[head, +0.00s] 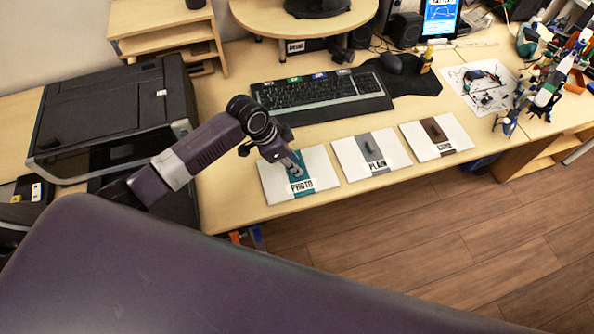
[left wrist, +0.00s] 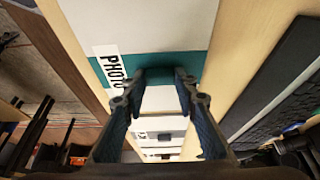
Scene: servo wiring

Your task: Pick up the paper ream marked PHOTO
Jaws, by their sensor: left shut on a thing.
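The paper ream marked PHOTO (head: 272,187) is a white block with a teal band, lying at the front edge of the desk. My left gripper (head: 294,167) is over the teal band from above. In the left wrist view the ream (left wrist: 150,22) fills the top, with its label at the left. There the fingers of my left gripper (left wrist: 158,82) are closed around a small dark grip tab (left wrist: 160,74) on the band. I cannot tell whether the ream is clear of the desk. My right gripper is not in view.
The ream marked PLAIN (head: 348,163) and another with a brown band (head: 451,131) lie to the right, close by along the front edge. A keyboard (head: 320,97) lies behind, and a black printer (head: 110,110) stands at the left. The floor (head: 440,240) is open in front.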

